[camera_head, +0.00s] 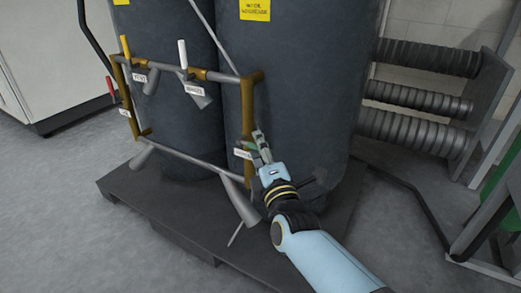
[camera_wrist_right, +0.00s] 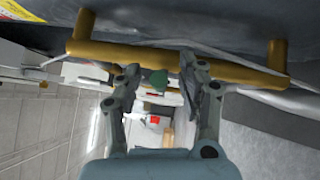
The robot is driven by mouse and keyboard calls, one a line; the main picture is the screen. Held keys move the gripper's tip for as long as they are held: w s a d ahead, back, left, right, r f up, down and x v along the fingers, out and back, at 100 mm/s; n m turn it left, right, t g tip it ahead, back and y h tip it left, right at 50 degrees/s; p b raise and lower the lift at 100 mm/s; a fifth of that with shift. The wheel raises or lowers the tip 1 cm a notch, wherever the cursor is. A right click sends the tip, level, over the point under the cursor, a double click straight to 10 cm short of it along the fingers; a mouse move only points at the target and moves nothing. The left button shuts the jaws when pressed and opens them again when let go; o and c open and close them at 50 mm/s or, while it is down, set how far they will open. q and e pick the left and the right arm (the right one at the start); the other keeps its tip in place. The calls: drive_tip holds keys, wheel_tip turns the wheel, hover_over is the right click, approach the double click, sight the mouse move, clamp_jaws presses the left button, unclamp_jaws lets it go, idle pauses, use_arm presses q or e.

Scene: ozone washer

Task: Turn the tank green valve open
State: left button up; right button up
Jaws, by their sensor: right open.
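The green valve handle (camera_head: 247,145) is partly hidden by my right gripper in the head view. In the right wrist view the green handle (camera_wrist_right: 158,79) shows between the two fingers, just below the brass pipe (camera_wrist_right: 235,72). My right gripper (camera_head: 259,143) is open, with its fingers at the right-hand brass pipe (camera_head: 248,112) in front of the dark tank (camera_head: 305,85). In the right wrist view the gripper (camera_wrist_right: 160,78) has a finger on either side of the handle. Whether the fingers touch it I cannot tell. My left gripper is not in view.
White-handled (camera_head: 183,54), yellow-handled (camera_head: 126,47) and red-handled (camera_head: 109,90) valves sit on the same pipe frame. A dark pallet (camera_head: 128,192) carries the tanks. Ribbed hoses (camera_head: 415,98) and a metal frame stand at the right. Grey floor is clear at front left.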

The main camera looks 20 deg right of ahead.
clamp_jaws()
drive_tip(key=shift+r, duration=0.15)
idle(0.4)
